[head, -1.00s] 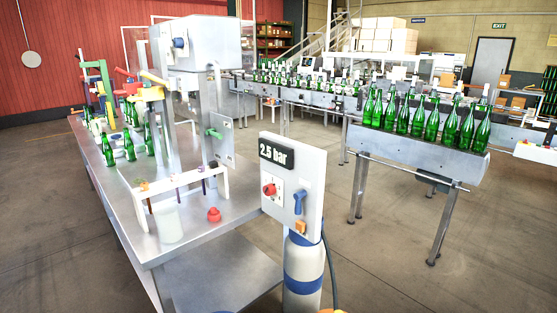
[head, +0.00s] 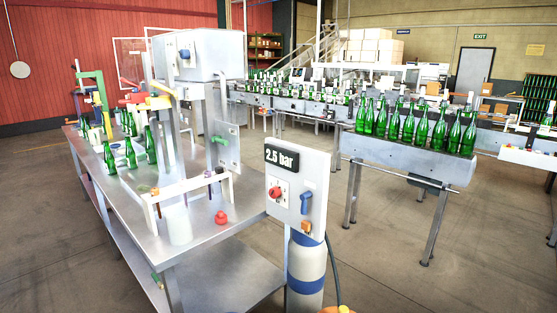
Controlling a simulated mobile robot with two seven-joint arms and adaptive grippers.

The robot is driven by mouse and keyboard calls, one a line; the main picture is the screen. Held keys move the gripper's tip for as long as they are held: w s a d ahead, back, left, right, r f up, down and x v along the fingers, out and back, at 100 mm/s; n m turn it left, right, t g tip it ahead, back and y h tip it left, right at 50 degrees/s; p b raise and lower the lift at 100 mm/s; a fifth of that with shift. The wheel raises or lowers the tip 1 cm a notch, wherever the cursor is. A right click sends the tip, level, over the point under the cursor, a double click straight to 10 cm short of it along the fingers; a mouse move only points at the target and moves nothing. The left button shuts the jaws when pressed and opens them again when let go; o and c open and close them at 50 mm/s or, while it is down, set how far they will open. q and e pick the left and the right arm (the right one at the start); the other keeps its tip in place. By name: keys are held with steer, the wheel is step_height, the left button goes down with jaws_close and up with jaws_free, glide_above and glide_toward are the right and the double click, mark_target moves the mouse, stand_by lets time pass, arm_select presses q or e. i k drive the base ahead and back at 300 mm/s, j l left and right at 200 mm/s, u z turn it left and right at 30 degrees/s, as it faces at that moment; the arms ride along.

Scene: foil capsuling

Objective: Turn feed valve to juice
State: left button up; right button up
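No part is labelled legibly as the feed valve, so I cannot tell for sure which one it is. A small panel on the filling machine carries a green handle (head: 220,140). A nearer white panel (head: 312,175) on a post carries a "2.5 bar" display (head: 282,158), a red knob (head: 275,192), a blue lever (head: 306,202) and an orange part (head: 306,227). The blue lever's grip hangs downward. Any juice marking is too small to read.
The steel bench (head: 215,245) stands at left with several green bottles (head: 131,153), a white rack (head: 190,188) and a red knob-like object (head: 221,217). A conveyor (head: 405,160) with bottles stands at right. A grey-blue cylinder (head: 305,270) stands below the panel. Open floor lies between.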

mark_target(218, 138)
steer(key=z, duration=0.35)
steer(key=j+z, duration=0.3)
steer(key=j, duration=0.2)
steer(key=j+z, duration=0.35)
steer(key=j, duration=0.2)
steer(key=j+z, duration=0.1)
steer(key=j, duration=0.45)
steer(key=k+j+z, duration=0.1)
steer(key=j, duration=0.4)
